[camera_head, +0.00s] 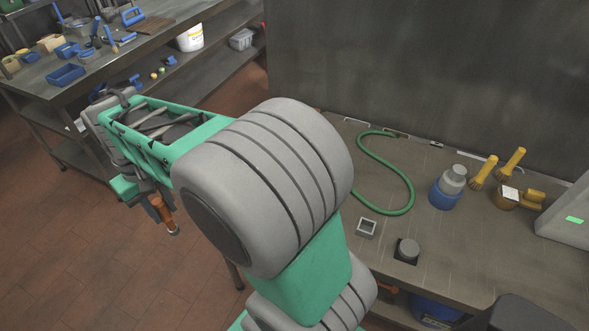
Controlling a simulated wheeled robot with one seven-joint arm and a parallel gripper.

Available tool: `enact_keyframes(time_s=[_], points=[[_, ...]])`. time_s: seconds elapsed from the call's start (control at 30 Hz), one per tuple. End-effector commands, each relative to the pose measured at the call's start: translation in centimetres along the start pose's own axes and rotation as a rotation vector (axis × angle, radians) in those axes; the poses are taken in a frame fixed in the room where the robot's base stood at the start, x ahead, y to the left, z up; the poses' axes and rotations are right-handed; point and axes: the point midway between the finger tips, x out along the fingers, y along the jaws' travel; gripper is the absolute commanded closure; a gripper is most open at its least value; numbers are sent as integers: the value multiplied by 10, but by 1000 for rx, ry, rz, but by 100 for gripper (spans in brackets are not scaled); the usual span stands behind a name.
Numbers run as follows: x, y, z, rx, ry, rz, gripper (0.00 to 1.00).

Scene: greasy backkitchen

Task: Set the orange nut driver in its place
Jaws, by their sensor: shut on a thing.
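The orange nut driver (160,208) hangs at the left end of my arm, over the red tile floor. Its orange part points down, with a small grey end at the bottom. My gripper (152,191) is shut on it; my arm partly hides the jaws. On the steel table at the right stand a small square open-topped grey holder (367,228) and a round grey piece on a dark square base (407,250). I cannot tell which of these, if any, is the driver's place.
A green hose (398,178), a blue-and-grey container (447,190), yellow-handled brushes (484,171) and a brown-yellow item (517,198) lie along the table's back by a dark wall. A cluttered steel bench (40,88) stands upper left. The floor between is clear.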

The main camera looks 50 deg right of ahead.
Motion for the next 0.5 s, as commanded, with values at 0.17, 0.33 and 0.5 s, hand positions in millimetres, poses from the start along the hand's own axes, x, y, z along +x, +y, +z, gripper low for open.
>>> enact_keyframes(time_s=[0.17, 0.33, 0.5], points=[[-4, 74, 7, 196, 2, 0, 100], [-10, 168, 39, 460, 1, 0, 100], [-16, 260, 107, 769, 3, 1, 100]])
